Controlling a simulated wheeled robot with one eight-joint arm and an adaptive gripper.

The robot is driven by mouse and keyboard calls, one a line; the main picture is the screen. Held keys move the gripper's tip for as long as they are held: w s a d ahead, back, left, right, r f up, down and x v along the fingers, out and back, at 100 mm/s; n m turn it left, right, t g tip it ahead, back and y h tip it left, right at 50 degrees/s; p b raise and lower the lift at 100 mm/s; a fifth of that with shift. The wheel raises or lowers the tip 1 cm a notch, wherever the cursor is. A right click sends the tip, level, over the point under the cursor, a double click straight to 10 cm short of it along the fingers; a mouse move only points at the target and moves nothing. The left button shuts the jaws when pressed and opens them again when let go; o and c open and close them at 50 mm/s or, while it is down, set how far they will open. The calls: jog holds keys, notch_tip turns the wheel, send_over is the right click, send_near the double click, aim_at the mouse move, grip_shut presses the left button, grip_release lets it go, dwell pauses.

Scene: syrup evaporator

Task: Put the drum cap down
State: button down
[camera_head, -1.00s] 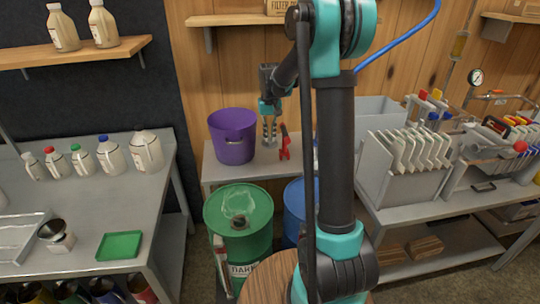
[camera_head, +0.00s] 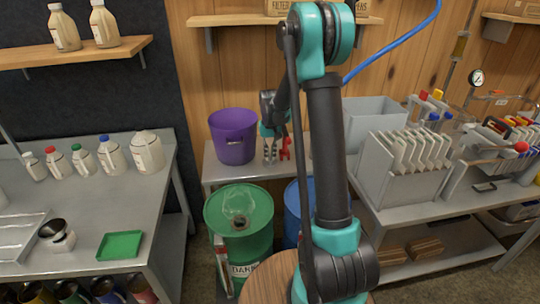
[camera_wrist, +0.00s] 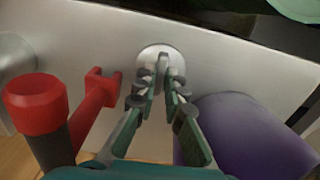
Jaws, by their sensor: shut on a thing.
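The drum cap (camera_wrist: 146,58) is a pale grey disc with a raised grip in its middle, seen in the wrist view. My gripper (camera_wrist: 163,85) is shut on that grip from above. The cap is at or just above the grey bench top (camera_wrist: 230,55); I cannot tell whether it touches. In the head view my gripper (camera_head: 269,152) is low over the back bench, between the purple bucket and a red tool. The cap is too small to make out there.
The purple bucket (camera_head: 233,136) is close on one side of my gripper, and the red tool (camera_head: 285,150) is close on the other. The red tool also shows in the wrist view (camera_wrist: 36,104). A blue drum (camera_head: 293,212) stands beside the green one. Bench near the front edge is bare.

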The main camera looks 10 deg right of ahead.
aim_at(270, 157)
jog(key=shift+f, duration=0.15)
jog(key=c, duration=1.6)
grip_release()
notch_tip(270, 157, up, 12)
jog(key=s+d+f+t, duration=0.1)
jog(key=s+f, duration=0.2)
jog(key=s, duration=0.7)
jog(key=s+d+f+t, duration=0.1)
jog(key=s+f, duration=0.2)
jog(key=s, duration=0.7)
jog(key=s+d+f+t, duration=0.2)
jog(key=s+f, duration=0.1)
jog(key=s, duration=0.8)
